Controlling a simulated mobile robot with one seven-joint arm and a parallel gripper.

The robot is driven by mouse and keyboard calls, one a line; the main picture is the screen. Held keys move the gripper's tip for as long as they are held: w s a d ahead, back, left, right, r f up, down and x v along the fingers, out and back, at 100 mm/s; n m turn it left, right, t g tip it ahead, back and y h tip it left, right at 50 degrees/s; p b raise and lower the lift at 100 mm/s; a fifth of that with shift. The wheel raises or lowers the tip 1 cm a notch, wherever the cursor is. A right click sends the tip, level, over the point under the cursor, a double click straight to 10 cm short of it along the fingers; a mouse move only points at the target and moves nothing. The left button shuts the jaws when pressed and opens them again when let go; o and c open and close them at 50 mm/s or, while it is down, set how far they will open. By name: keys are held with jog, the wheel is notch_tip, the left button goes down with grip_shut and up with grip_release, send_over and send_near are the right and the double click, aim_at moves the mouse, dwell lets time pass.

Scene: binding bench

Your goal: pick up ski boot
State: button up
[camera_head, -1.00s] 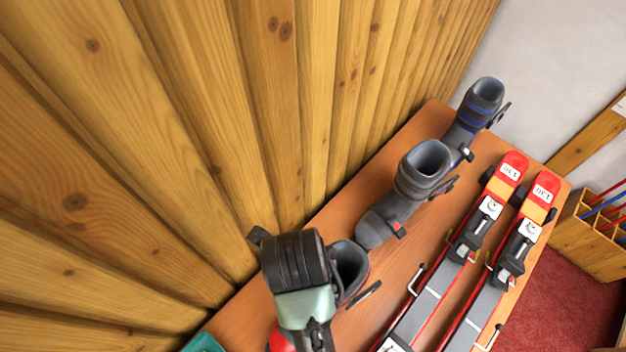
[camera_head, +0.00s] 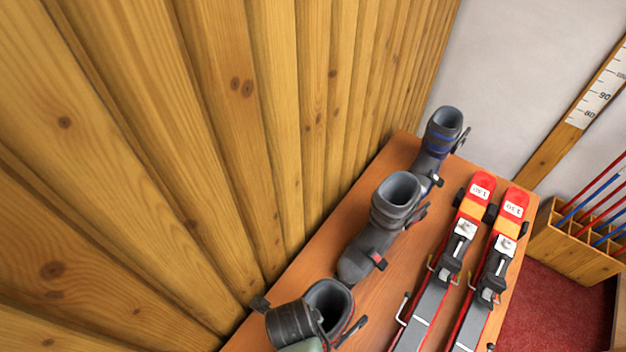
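Three ski boots stand in a row on the wooden bench. The far one is grey with blue bands (camera_head: 437,140), and the middle one is grey with a small red buckle part (camera_head: 372,243). The near boot (camera_head: 328,303) is dark with a red edge on its cuff. Its lower part is cut off by the bottom edge and covered by my arm. The dark body of my gripper (camera_head: 292,322) is at the bottom, just left of the near boot's cuff and overlapping it in the picture. The fingertips are hidden, so contact cannot be told.
A pair of red and grey skis (camera_head: 450,262) lies on the bench (camera_head: 392,268) to the right of the boots. A plank wall (camera_head: 250,130) runs close along the left. A wooden rack with poles (camera_head: 572,250) stands on the red floor at the right.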

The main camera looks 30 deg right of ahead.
jog(key=shift+f, duration=0.25)
grip_shut()
dwell(1.2)
jog(key=shift+w+d+r, duration=0.1)
jog(key=shift+r, duration=0.05)
